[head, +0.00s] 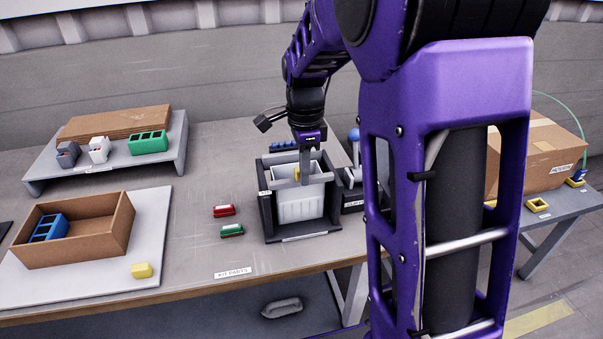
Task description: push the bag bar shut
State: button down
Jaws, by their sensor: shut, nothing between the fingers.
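A dark stand (268,219) on the workbench holds a white, ribbed open-topped bag (302,205). My gripper (304,178) points straight down over the bag's mouth, shut and empty. Its fingertips are at or just inside the opening. Whether they touch the bar or the bag cannot be told. A yellow piece (296,174) shows beside the fingers in the bag's mouth.
A red block (224,210) and a green block (232,230) lie left of the stand. A blue-knobbed lever (353,135) stands close to its right. A brown tray (120,245) and a raised shelf (174,165) are further left. My arm hides the bench's right part.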

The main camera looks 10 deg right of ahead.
jog(key=w+p, duration=0.3)
jog(key=w, duration=0.4)
jog(key=shift+w+p, duration=0.2)
jog(key=shift+p, duration=0.1)
notch_tip(320, 180, up, 7)
jog(key=s+p, duration=0.1)
jog(key=p, duration=0.4)
dwell(0.4)
dwell(0.4)
